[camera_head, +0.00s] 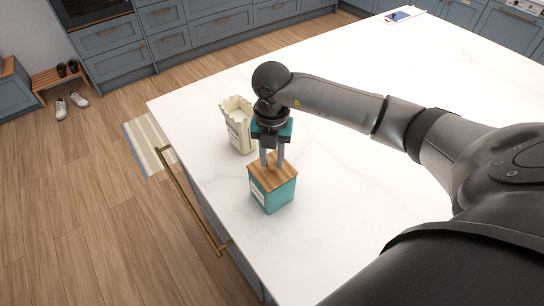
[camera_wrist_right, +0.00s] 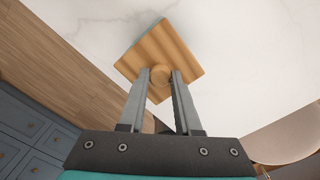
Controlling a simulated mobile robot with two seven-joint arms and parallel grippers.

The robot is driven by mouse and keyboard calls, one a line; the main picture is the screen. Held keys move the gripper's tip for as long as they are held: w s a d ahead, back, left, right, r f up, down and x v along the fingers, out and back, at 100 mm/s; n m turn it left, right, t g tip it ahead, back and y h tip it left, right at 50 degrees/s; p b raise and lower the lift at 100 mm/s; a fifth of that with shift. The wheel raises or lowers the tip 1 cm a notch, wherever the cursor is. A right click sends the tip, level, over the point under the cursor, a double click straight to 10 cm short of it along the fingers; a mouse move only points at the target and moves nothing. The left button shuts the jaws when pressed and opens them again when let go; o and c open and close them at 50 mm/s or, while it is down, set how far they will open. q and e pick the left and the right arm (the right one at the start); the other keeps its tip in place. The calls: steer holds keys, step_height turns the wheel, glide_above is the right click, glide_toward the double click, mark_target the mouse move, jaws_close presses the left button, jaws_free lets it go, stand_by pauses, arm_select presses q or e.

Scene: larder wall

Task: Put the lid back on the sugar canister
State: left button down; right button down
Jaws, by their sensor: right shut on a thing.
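The sugar canister (camera_head: 273,197) is a teal square box with a pale label, standing upright near the left edge of the white worktop. The square wooden lid (camera_head: 262,178) is at the canister's top. It looks level and roughly lined up with the box; I cannot tell whether it is fully seated. My right gripper (camera_head: 272,164) points down from above, its fingers shut on the lid's round knob. In the right wrist view the fingers (camera_wrist_right: 161,78) are either side of the knob, with the lid (camera_wrist_right: 158,52) beneath and a teal sliver of canister past its edge. My left gripper is not in view.
An open cream paper bag (camera_head: 238,126) stands on the worktop just behind the canister, close to my right gripper. The worktop's left edge (camera_head: 190,180) is near, with a brass rail (camera_head: 190,200) below it. The worktop to the right of the canister is bare.

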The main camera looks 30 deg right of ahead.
steer(key=shift+f, duration=0.2)
stand_by(0.6)
steer(key=c, duration=0.5)
jaws_free()
steer(key=shift+o, duration=0.2)
steer(key=o, duration=0.4)
steer(key=shift+r, duration=0.1)
steer(key=shift+r+p, duration=2.75)
steer(key=shift+r, duration=0.7)
